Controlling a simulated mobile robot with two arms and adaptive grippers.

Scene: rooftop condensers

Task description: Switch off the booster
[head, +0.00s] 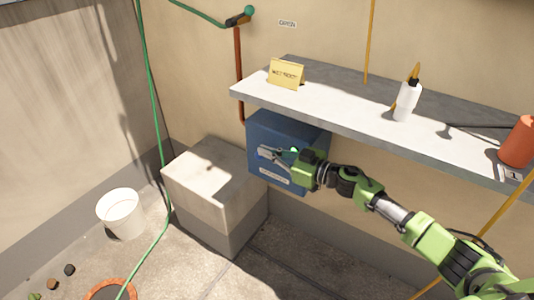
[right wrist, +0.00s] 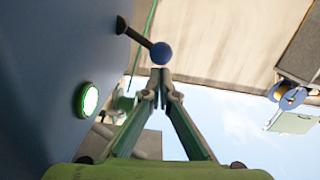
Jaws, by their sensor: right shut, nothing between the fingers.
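A blue box (head: 262,130), which looks like the booster, is mounted on the wall under the shelf. A pale label (head: 275,176) is low on its front, its text too small to read. My right gripper (head: 264,152) is in front of the box, its fingers shut and empty. In the right wrist view the box face (right wrist: 50,60) fills the left side. A lever with a blue ball knob (right wrist: 161,53) sticks out from it, just beyond my shut fingertips (right wrist: 160,76); I cannot tell if they touch. A round lamp (right wrist: 88,100) with a green rim glows white-green. My left gripper is out of view.
The grey shelf (head: 350,112) above holds a yellow sign (head: 286,74), a white bottle (head: 406,102) and a red container (head: 519,142). A concrete block (head: 210,180) stands left below the box. A green hose (head: 158,110) hangs left, near a white bucket (head: 121,213).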

